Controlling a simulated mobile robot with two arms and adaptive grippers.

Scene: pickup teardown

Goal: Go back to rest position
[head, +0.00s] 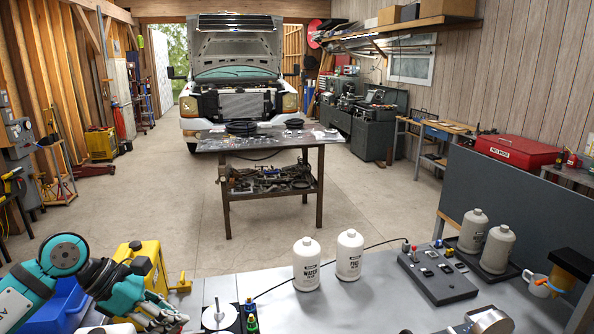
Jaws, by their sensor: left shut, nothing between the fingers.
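My left gripper (176,318) is low at the left of the head view, at the end of my teal and black arm. Its fingers are shut with nothing between them. It is in front of a yellow case and left of a white round-topped object (219,314) on the grey bench (330,310). My right gripper does not show in this view.
Two white bottles (307,265) (349,255) stand mid-bench. A grey control box (437,274), two beige bottles (497,249) on a dark tray and a white mug (537,285) are right. A steel table (262,143) and an open-hooded pickup (232,85) stand beyond clear floor (400,205).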

